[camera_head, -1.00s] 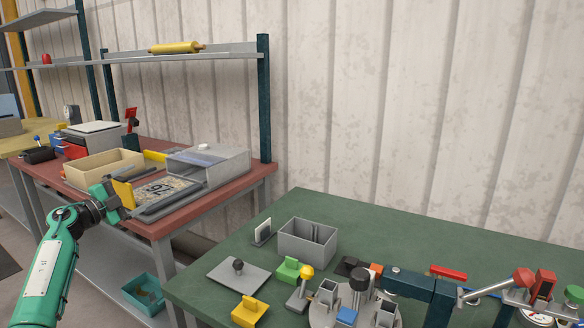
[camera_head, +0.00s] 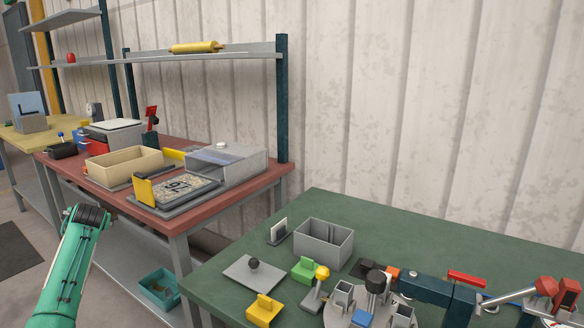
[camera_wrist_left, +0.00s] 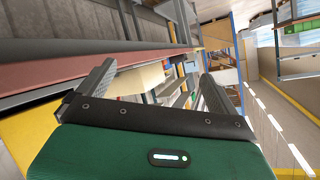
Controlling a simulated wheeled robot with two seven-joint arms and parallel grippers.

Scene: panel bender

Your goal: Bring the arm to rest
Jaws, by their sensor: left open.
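My left arm (camera_head: 66,270) shows in green at the lower left of the head view, apart from the red-topped table. Its gripper is hidden there. In the left wrist view my left gripper (camera_wrist_left: 158,72) has its two dark fingers spread wide, with nothing between them. The wrist view is tilted, with a reddish table edge and a yellow surface close by on the left. My right gripper is in neither view.
The red-topped table (camera_head: 216,205) holds a tan bin (camera_head: 122,167), a tray with a numbered plate (camera_head: 176,190) and a clear-lidded box (camera_head: 228,165). The green table (camera_head: 400,236) carries a grey bin (camera_head: 323,243), fixtures and clamps. Open floor (camera_head: 22,250) lies left of my arm.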

